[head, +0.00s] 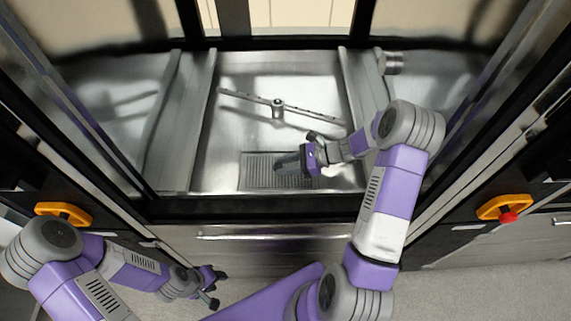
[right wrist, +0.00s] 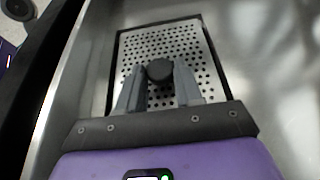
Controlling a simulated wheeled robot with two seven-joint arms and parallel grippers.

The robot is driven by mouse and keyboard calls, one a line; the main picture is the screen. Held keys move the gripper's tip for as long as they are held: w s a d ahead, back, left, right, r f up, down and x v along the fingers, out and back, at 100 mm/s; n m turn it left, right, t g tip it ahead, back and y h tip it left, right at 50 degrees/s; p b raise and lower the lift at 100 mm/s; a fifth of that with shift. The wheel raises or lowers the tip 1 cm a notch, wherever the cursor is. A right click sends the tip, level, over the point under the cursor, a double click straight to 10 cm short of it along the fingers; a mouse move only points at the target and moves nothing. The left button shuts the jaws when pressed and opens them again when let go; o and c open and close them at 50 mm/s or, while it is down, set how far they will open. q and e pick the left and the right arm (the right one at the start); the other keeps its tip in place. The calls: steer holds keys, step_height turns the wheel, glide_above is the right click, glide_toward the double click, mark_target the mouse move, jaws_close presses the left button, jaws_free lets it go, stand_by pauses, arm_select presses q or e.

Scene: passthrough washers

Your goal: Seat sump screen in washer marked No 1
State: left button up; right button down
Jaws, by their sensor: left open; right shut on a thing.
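The sump screen (right wrist: 165,40) is a light perforated rectangular plate with a round black knob (right wrist: 159,70). In the right wrist view my right gripper (right wrist: 159,82) is shut on the knob. The screen lies over a rectangular recess, with a dark band along its left and far edges; I cannot tell if it is flush. In the head view the screen (head: 256,172) is at the front of the middle washer's steel floor (head: 225,140), partly hidden by my right gripper (head: 287,162). My left gripper (head: 217,288) is open and empty, outside the washer. No number marking is readable.
A spray arm (head: 278,106) stands on a hub behind the screen. Raised steel rails flank the washer floor. A small metal cylinder (head: 391,63) is at the back right. Dark posts frame the opening.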

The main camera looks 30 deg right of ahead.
steer(key=c, duration=0.7)
jaws_free()
steer(key=shift+o, duration=0.2)
steer(key=p+v, duration=0.2)
steer(key=v, duration=0.5)
steer(key=shift+d+r, duration=0.2)
steer(key=shift+d, duration=0.1)
steer(key=shift+a+f, duration=0.1)
steer(key=shift+a, duration=0.05)
